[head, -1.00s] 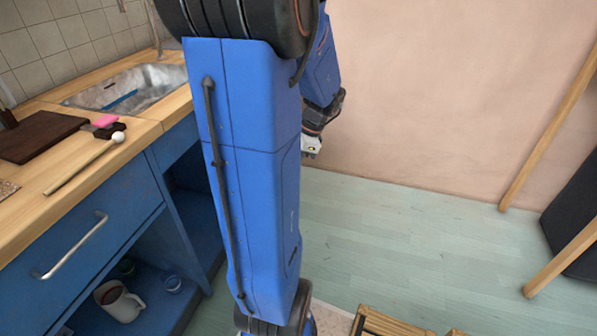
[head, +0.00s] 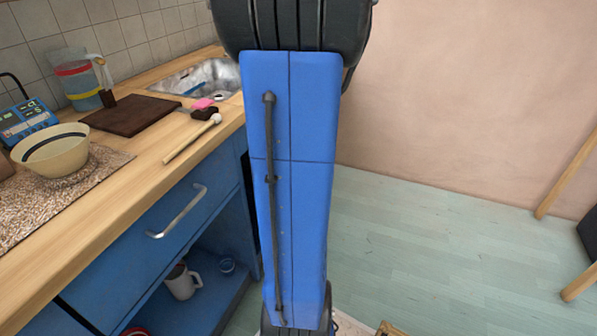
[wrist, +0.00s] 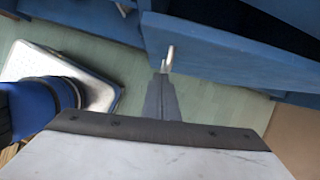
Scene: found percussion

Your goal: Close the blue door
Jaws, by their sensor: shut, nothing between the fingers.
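In the wrist view a blue door panel (wrist: 235,58) stands open, swung out over the green floor, with a pale metal handle (wrist: 168,58) near its left end. My gripper (wrist: 160,78) is shut and empty, its narrow grey fingers pointing at the panel close to the handle. I cannot tell whether they touch it. In the head view my blue arm hides the gripper and the door. The blue cabinet (head: 107,285) shows there with a drawer handle (head: 178,212) and an open lower compartment.
On the wooden counter are a mallet (head: 192,139), a dark board (head: 130,115), a bowl (head: 52,150) and a sink (head: 205,78). Green floor (head: 430,235) is free to the right.

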